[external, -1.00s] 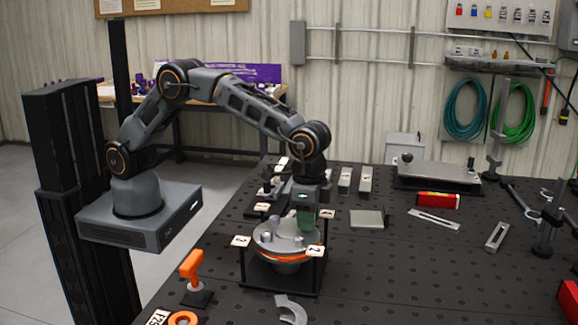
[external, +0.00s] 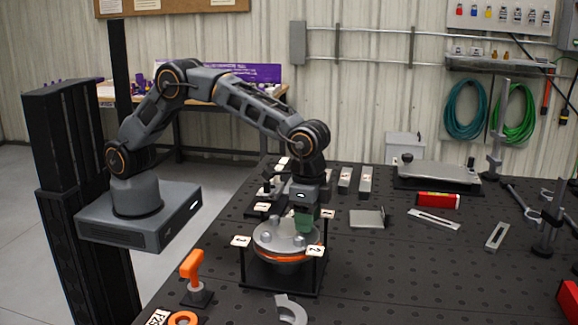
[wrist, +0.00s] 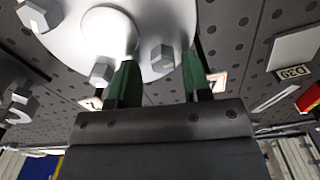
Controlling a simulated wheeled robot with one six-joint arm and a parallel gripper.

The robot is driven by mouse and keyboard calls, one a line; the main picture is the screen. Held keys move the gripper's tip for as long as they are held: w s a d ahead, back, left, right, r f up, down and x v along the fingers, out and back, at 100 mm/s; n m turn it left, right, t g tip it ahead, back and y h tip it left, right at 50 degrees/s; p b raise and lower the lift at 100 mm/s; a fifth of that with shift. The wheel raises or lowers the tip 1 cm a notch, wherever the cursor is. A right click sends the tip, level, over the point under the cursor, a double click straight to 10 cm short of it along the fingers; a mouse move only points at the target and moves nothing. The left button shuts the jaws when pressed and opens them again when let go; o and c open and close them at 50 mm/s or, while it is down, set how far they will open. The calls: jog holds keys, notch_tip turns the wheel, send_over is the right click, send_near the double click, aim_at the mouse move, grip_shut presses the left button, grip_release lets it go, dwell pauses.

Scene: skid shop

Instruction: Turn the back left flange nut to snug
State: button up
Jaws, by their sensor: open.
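A round pale metal flange (external: 272,245) with an orange ring beneath it sits in a black stand on the table. It also shows in the wrist view (wrist: 70,28), with a bright round hub (wrist: 108,32) in its middle. Hex nuts stand on its top: one (wrist: 161,58) lies between my green fingertips, another (wrist: 101,74) is just left of them, and a third (wrist: 38,14) is at upper left. My gripper (wrist: 159,60) is open, pointing down over the flange, with visible gaps beside the nut. It also shows in the external view (external: 304,223). I cannot tell which nut is back left.
Numbered tags (external: 314,250) stand on the stand's corners. An orange tool (external: 192,268) is at front left, and a grey hook-shaped part (external: 291,309) lies in front. A metal plate (external: 367,218) and red box (external: 438,200) lie to the right.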

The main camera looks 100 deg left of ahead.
jog(key=shift+a+f, duration=0.25)
jog(key=shift+a, duration=0.05)
jog(key=n, duration=0.2)
jog(key=shift+f+n, duration=0.15)
jog(key=shift+n, duration=0.15)
jog(key=n, duration=0.1)
jog(key=n+b, duration=0.1)
jog(key=shift+s+a+n, duration=0.1)
jog(key=shift+a+n, duration=0.25)
jog(key=shift+n, duration=0.05)
jog(key=shift+d+n, duration=0.1)
jog(key=shift+n, duration=0.6)
notch_tip(320, 180, up, 14)
jog(key=w+a+f+n+t+y, duration=0.1)
jog(key=w+a+f+n, duration=0.1)
jog(key=a, duration=1)
jog(key=w+a+f+n+t+p, duration=0.1)
jog(key=w+a+f+n+t, duration=0.1)
jog(key=a, duration=1)
jog(key=w+a+f+n+t+y, duration=0.1)
jog(key=w+a+f+n, duration=0.3)
jog(key=a, duration=0.8)
jog(key=shift+f+n+t+y+p, duration=0.3)
jog(key=shift+f+n+p, duration=0.1)
jog(key=shift+n, duration=0.5)
jog(key=shift+w+a, duration=0.1)
